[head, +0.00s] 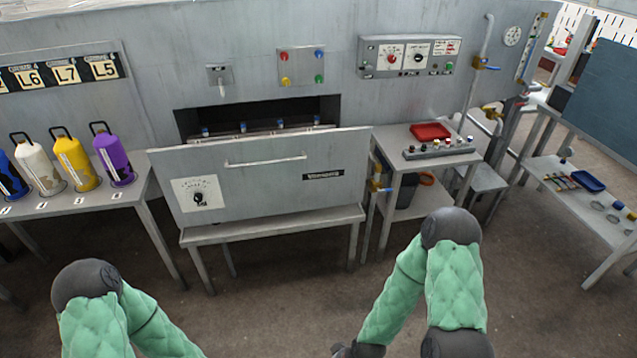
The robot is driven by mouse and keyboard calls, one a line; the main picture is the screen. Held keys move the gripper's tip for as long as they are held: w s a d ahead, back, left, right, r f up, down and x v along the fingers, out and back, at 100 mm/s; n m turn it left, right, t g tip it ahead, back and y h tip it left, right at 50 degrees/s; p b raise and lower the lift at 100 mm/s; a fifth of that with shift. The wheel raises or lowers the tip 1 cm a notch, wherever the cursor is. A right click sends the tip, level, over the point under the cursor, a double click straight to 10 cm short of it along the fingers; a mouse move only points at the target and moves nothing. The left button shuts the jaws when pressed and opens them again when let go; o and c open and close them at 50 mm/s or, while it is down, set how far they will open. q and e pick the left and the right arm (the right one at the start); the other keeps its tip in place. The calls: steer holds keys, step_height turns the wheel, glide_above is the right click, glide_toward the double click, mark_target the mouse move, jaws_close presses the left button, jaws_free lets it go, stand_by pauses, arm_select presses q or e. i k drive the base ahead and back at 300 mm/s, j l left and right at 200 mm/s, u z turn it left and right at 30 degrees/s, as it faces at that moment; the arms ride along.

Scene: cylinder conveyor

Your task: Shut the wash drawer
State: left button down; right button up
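The wash drawer (265,180) is a wide grey metal front with a long bar handle (265,161), a round dial on a white label at left and a small dark label at right. It stands out from the machine wall, in front of a dark opening (190,122). Several blue-capped items show behind its top edge; the rest of its inside is hidden. My arms reach in from the bottom edge, well apart from the drawer.
A grey bench (90,204) with several coloured bottles stands at left. A small table (397,158) with a red tray (430,132) stands close to the drawer's right side. Another table (560,205) with a blue tray (588,181) is at far right. The floor before the drawer is clear.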

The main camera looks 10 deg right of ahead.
mark_target(264, 173)
steer(key=i+l, duration=1.35)
steer(key=l, duration=0.15)
steer(key=i+l+u, duration=0.1)
steer(key=i+l, duration=0.6)
